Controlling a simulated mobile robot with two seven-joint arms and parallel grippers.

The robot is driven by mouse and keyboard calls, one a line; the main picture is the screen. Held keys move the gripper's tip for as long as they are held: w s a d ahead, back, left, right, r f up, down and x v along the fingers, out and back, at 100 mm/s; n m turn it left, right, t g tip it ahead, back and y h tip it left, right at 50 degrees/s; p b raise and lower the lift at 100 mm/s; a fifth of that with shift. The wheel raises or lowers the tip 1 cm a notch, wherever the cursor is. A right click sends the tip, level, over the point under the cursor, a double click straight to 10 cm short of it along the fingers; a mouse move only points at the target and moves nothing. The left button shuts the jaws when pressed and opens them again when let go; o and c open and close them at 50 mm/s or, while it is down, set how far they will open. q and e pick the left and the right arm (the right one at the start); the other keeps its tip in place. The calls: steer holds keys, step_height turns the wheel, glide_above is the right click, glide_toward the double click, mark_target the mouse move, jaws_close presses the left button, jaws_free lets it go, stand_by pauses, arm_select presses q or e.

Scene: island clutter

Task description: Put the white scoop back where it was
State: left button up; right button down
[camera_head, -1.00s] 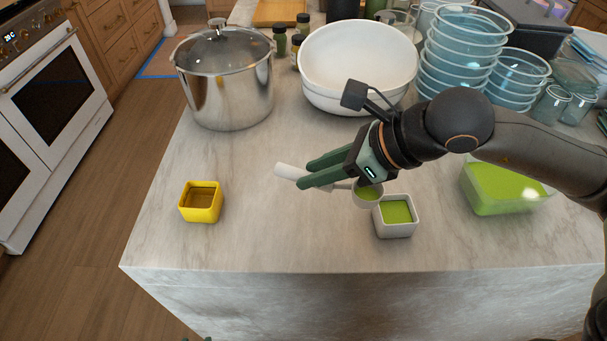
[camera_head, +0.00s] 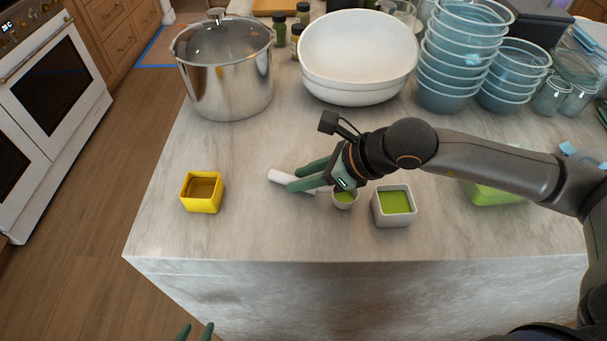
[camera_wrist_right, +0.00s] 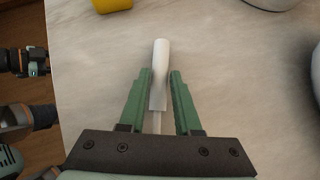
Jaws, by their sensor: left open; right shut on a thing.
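The white scoop (camera_head: 280,176) lies low over the counter, its handle pointing left and its small cup at right holding something green. My right gripper (camera_head: 296,179) is shut on the scoop's handle; in the right wrist view the handle (camera_wrist_right: 160,60) runs between the green fingers (camera_wrist_right: 161,78). I cannot tell if the scoop touches the counter. A white square container (camera_head: 394,222) with green contents stands just right of the scoop's cup. A yellow square container (camera_head: 202,203) stands to the left. My left gripper (camera_head: 196,332) is open at the bottom edge, below the counter's front edge.
A steel pot (camera_head: 225,85), a white bowl (camera_head: 358,92) and stacked bluish bowls (camera_head: 455,75) stand at the back. A green container (camera_head: 490,193) is partly hidden behind my right arm. The marble counter (camera_head: 250,235) is clear between the yellow container and the scoop.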

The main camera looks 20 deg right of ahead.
steer(key=shift+f, duration=0.2)
steer(key=c, duration=0.6)
jaws_free()
steer(key=shift+r, duration=0.1)
steer(key=shift+r, duration=0.1)
steer(key=shift+d+r, duration=0.1)
steer(key=shift+r, duration=0.1)
steer(key=v, duration=1.1)
steer(key=shift+s+r, duration=0.2)
steer(key=shift+s, duration=0.1)
steer(key=shift+d, duration=0.15)
